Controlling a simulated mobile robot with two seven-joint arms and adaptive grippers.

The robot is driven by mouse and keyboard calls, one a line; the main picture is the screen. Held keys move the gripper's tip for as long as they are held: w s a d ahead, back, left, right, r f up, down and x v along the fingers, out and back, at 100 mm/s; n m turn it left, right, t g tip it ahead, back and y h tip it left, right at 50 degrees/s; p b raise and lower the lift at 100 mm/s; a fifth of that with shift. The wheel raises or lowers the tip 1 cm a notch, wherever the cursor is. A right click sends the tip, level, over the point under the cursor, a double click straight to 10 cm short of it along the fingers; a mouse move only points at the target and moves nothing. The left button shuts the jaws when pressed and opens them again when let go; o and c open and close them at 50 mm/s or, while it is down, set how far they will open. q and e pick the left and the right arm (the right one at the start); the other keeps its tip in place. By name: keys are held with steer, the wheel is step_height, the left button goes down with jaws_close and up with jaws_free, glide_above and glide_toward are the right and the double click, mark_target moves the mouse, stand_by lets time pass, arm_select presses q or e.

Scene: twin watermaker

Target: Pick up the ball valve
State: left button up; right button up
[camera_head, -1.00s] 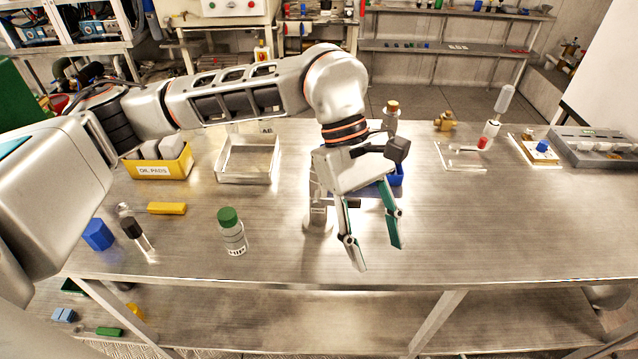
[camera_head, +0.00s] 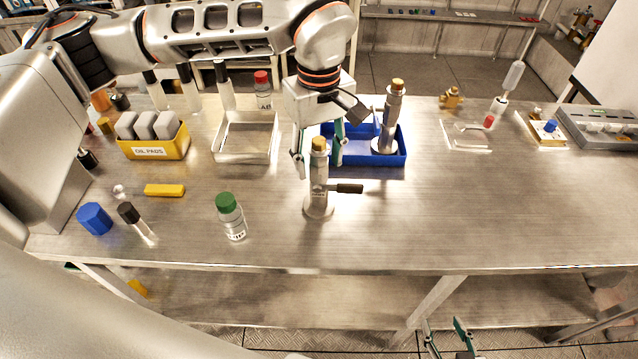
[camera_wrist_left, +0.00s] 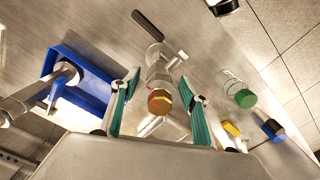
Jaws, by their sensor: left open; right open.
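The ball valve (camera_head: 318,190), a steel upright body with a brass-coloured top and a black side lever, stands on the steel bench. It also shows in the left wrist view (camera_wrist_left: 158,72), its brass top nearest the camera. My left gripper (camera_head: 318,160) is open and points down at the valve's upper part. In the left wrist view its green-padded fingers (camera_wrist_left: 160,90) lie on either side of the valve; I see no grip, and contact cannot be told. My right gripper (camera_head: 447,335) is open and empty, low at the bottom edge, below the bench front.
A blue tray (camera_head: 365,160) behind the valve holds a similar steel piece (camera_head: 388,120). A green-capped bottle (camera_head: 231,217) stands to the left. A clear tray (camera_head: 245,155) and yellow oil pads box (camera_head: 150,150) are farther left.

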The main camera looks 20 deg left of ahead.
arm_select(q)
steer(key=shift+f, duration=0.9)
jaws_close()
steer(key=shift+r, duration=0.1)
steer(key=shift+r, duration=0.1)
